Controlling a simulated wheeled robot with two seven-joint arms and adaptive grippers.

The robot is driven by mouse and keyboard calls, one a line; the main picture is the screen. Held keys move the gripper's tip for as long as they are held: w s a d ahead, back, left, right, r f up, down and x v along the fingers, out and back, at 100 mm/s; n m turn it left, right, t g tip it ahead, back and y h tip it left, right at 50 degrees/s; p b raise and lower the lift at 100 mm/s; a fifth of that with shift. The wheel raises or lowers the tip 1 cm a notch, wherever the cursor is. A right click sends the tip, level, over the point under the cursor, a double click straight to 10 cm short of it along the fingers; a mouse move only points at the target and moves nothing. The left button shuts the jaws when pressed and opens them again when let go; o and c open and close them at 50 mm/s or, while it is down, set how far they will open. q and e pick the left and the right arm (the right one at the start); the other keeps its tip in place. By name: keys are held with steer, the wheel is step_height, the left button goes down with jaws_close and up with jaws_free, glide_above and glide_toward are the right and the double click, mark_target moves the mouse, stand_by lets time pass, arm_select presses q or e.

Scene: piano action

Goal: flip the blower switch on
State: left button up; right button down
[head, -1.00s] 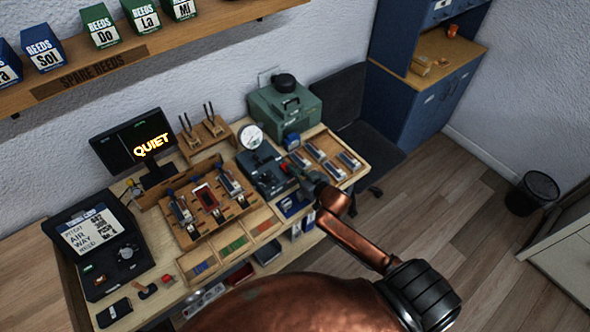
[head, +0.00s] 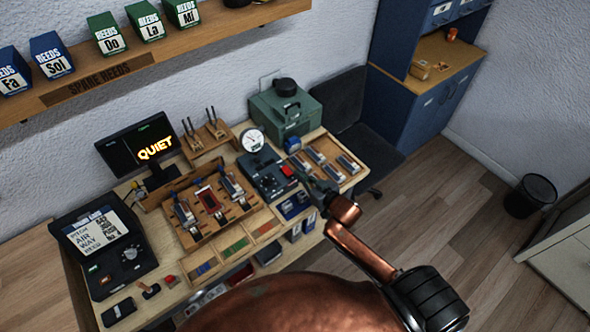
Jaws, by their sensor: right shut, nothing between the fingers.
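A dark blue control box (head: 262,176) stands on the bench in front of the green machine (head: 285,110), with a round white gauge (head: 252,140) at its back. A small red part (head: 287,171) shows at the box's right end; it may be the blower switch, but its position is too small to read. My right gripper (head: 299,166) is shut and empty, just right of this red part. I cannot tell whether it touches it. My left gripper is out of view.
A monitor (head: 134,146) reads "QUIET". A wooden fixture (head: 205,205) with metal pieces lies left of the control box, and a tray of reeds (head: 331,159) lies right of it. A black console (head: 103,252) stands at the left. A dark chair (head: 340,95) is behind.

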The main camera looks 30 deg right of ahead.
steer(key=v, duration=0.6)
steer(key=shift+s+f, duration=0.2)
steer(key=shift+f, duration=0.2)
steer(key=s+f+g+h, duration=0.1)
steer(key=s+f+g, duration=0.25)
steer(key=s, duration=0.55)
steer(key=s+f+m+g+h, duration=0.1)
steer(key=s+f+g, duration=0.25)
steer(key=s, duration=0.55)
steer(key=s+f+g+h, duration=0.1)
steer(key=s+f+g, duration=0.25)
steer(key=s, duration=0.55)
step_height(320, 180, down, 33)
steer(key=s+a+g+b, duration=0.1)
steer(key=s+g+b, duration=0.1)
steer(key=b, duration=0.2)
steer(key=s+f+b, duration=0.2)
steer(key=s+f, duration=1.7)
steer(key=shift+f+n+g+y, duration=0.2)
steer(key=shift+n+g+y, duration=0.2)
steer(key=shift+g, duration=0.05)
